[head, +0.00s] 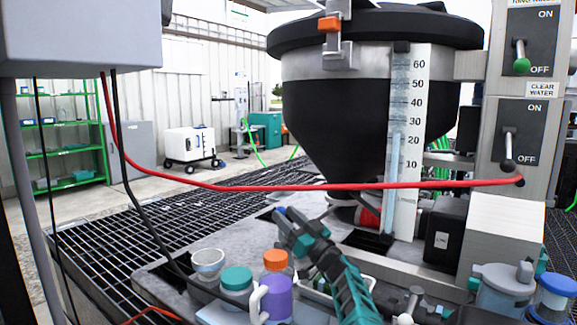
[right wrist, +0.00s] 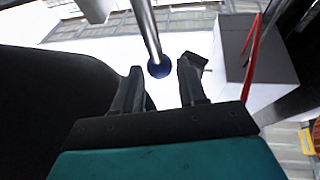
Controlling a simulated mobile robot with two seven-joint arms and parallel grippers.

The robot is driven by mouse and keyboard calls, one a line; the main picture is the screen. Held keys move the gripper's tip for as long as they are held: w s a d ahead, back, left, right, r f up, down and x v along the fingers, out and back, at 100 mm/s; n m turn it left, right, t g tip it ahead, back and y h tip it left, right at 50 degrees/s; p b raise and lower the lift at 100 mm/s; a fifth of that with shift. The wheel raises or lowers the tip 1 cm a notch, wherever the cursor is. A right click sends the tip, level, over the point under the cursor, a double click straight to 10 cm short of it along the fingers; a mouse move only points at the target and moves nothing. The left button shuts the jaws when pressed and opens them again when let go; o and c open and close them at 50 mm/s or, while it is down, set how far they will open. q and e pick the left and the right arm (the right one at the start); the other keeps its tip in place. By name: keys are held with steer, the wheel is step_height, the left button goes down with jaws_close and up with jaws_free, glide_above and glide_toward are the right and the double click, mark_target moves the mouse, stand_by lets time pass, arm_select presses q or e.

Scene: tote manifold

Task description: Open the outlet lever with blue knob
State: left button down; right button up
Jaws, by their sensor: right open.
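The outlet lever's blue knob (right wrist: 159,67) sits at the end of a thin metal rod (right wrist: 147,30) in the right wrist view. In the head view a small blue spot, apparently the knob (head: 279,211), shows at the tip of my right gripper (head: 288,218), below the black hopper (head: 335,125). The two dark fingers of my right gripper also show in the right wrist view (right wrist: 163,75). They are open, one on each side of the knob as seen there. I cannot tell whether they touch it. My left gripper is out of view.
A red cable (head: 330,187) crosses in front of the hopper. Two more levers, with a green knob (head: 522,66) and a black knob (head: 507,165), are on the right panel. Jars with an orange cap (head: 275,259) and a teal lid (head: 236,278) stand near my right arm.

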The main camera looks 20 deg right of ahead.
step_height(320, 180, up, 15)
steer(key=p, duration=0.2)
steer(key=shift+p, duration=0.35)
